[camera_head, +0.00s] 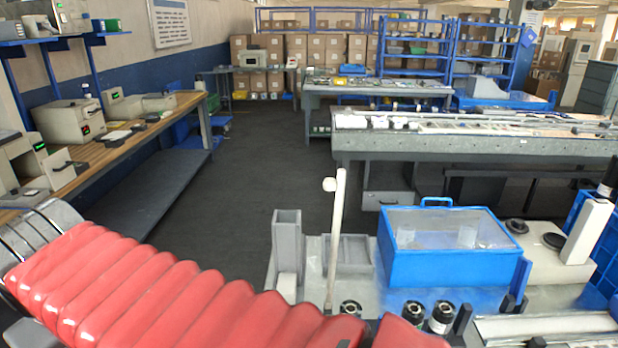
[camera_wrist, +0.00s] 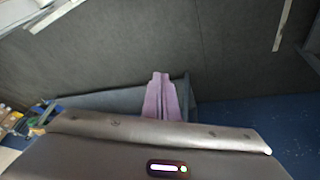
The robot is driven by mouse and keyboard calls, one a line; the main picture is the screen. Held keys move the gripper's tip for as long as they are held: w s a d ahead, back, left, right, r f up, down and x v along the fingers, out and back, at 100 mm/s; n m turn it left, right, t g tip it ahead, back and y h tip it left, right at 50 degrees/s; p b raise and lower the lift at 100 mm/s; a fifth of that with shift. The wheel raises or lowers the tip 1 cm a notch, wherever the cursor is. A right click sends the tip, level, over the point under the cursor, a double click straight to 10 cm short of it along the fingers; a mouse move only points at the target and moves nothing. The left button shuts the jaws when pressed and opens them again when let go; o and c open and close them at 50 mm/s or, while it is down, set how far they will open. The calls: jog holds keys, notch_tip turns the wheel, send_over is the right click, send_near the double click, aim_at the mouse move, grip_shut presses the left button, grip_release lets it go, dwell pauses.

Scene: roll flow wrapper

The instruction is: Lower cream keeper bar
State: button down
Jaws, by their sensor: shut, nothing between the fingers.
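The cream keeper bar (camera_head: 336,245) stands nearly upright in the head view, leaning slightly, with a round knob (camera_head: 329,184) at its top left. Its lower end is at the metal bench top, beside a grey open holder. My gripper (camera_wrist: 160,76) shows in the wrist view as two pinkish fingers pressed together, shut and empty. They point at dark floor, and the bar is not in that view. My gripper is not visible in the head view, where my red ribbed arm cover fills the lower left, so its distance from the bar cannot be told.
A blue box with a clear lid (camera_head: 445,255) stands right of the bar. Grey holders (camera_head: 287,240) stand left of and behind it. Black round fittings (camera_head: 441,315) sit in front. A cream unit (camera_head: 540,250) is at the right. Open floor (camera_head: 240,190) lies beyond the bench.

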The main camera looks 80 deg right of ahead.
jog(key=s+d+r+m+g+h, duration=0.1)
jog(key=s+d+r+m+g, duration=0.2)
jog(key=d+r, duration=0.3)
jog(key=s+d+r+m+g+h, duration=0.1)
jog(key=s+d+r+m+g, duration=0.2)
jog(key=d, duration=1.2)
jog(key=s+d+r+m+g+h, duration=0.1)
jog(key=s+d+r+m+g, duration=0.2)
jog(key=s+d+r+m, duration=0.4)
jog(key=s+d+r, duration=0.1)
jog(key=d+r, duration=0.2)
jog(key=shift+s+d+m, duration=0.2)
jog(key=shift+d+m, duration=0.15)
jog(key=shift+m, duration=0.05)
jog(key=s+d+f, duration=0.5)
jog(key=s+f, duration=0.2)
jog(key=f, duration=0.1)
jog(key=shift+s+d, duration=0.2)
jog(key=shift+s, duration=0.1)
